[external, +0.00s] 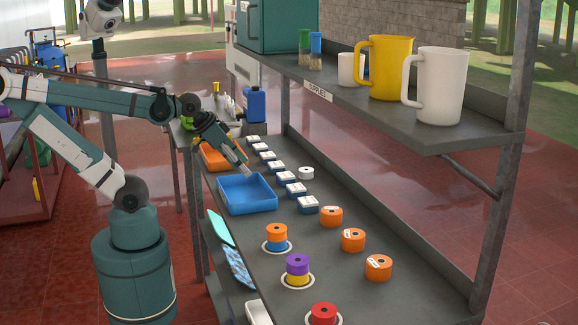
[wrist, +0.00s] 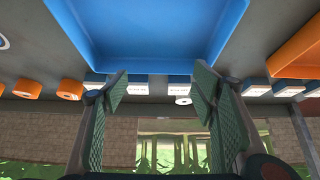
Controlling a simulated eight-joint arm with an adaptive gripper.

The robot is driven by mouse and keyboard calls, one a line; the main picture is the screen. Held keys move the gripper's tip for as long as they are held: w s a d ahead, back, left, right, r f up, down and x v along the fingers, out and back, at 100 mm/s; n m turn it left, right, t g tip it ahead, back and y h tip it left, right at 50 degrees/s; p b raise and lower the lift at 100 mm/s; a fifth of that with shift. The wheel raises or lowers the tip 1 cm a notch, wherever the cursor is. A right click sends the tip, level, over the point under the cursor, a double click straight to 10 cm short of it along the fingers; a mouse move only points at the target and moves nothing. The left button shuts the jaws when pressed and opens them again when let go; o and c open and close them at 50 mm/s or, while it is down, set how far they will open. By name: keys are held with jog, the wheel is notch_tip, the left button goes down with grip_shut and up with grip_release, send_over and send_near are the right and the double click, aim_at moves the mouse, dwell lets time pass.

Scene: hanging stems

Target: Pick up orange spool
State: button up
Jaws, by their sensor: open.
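Three loose orange spools stand in a row on the grey bench: a far one (external: 331,216), a middle one (external: 353,240) and a near one (external: 378,267). Another orange spool (external: 274,231) sits on a blue spool (external: 276,244). My gripper (external: 243,164) is over the far side of the blue tray, well away from these spools. In the wrist view my gripper (wrist: 160,92) is open with nothing between its fingers. Two orange spools (wrist: 70,89) (wrist: 27,89) show at the left there, beyond the left finger.
The blue tray (external: 247,208) is empty, with an orange tray (external: 211,160) behind it. Several blue-and-white boxes (external: 296,189) and a white spool (external: 306,172) stand beside it. A purple-and-yellow stack (external: 297,266) and a red spool (external: 323,313) are nearer. A shelf with jugs (external: 390,68) overhangs the bench.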

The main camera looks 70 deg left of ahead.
jog(key=shift+c, duration=0.6)
jog(key=m+g+p, duration=0.7)
jog(key=m+p, duration=1)
jog(key=p, duration=0.4)
send_near(277, 228)
jog(key=shift+w+a+f, duration=0.4)
jog(key=shift+a+f, duration=0.2)
jog(key=shift+a, duration=0.1)
jog(key=shift+s+d+f+m+p, duration=0.3)
jog(key=shift+s+d+m+p, duration=0.1)
jog(key=shift+d, duration=0.25)
jog(key=shift+f, duration=0.1)
jog(key=shift+f, duration=1.2)
